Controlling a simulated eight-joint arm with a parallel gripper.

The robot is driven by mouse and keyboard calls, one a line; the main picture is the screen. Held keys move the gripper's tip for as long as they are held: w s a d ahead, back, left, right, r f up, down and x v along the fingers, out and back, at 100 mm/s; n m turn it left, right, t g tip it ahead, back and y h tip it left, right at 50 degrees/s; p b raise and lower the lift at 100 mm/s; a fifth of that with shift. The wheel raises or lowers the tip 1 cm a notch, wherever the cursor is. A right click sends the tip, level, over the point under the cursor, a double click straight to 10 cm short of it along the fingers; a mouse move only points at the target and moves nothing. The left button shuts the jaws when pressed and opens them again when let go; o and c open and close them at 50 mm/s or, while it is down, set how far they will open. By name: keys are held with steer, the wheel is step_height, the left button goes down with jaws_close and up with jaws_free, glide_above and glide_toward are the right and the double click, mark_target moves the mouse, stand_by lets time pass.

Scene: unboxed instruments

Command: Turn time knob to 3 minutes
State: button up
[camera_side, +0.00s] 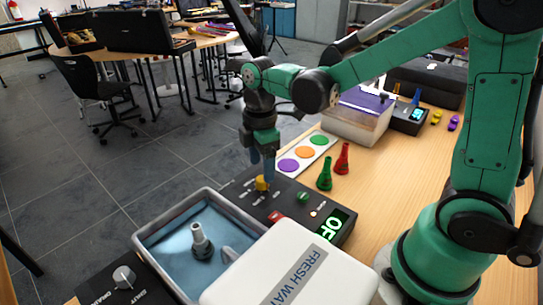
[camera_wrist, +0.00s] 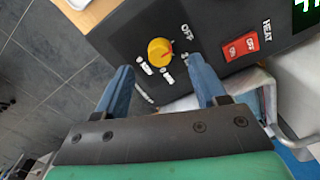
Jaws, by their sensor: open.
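The yellow time knob (camera_side: 262,183) sits on a black control panel (camera_side: 237,190) beside the water bath. In the wrist view the knob (camera_wrist: 160,51) has a small reddish mark, and an OFF label stands beside it; the other labels around it are too small to read. My gripper (camera_side: 264,168) points down just above the knob in the side view. In the wrist view my gripper (camera_wrist: 162,76) is open, its two blue fingers apart and the knob showing between and beyond their tips. I cannot tell whether either finger touches it.
A red heat switch (camera_wrist: 241,47) is close to the right finger. The open grey bath (camera_side: 157,232) and white lid (camera_side: 250,262) lie in front. Green (camera_side: 325,176) and red (camera_side: 342,158) flasks stand behind.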

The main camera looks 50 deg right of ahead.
mark_target(262, 179)
steer(key=shift+f, duration=1.7)
jaws_close()
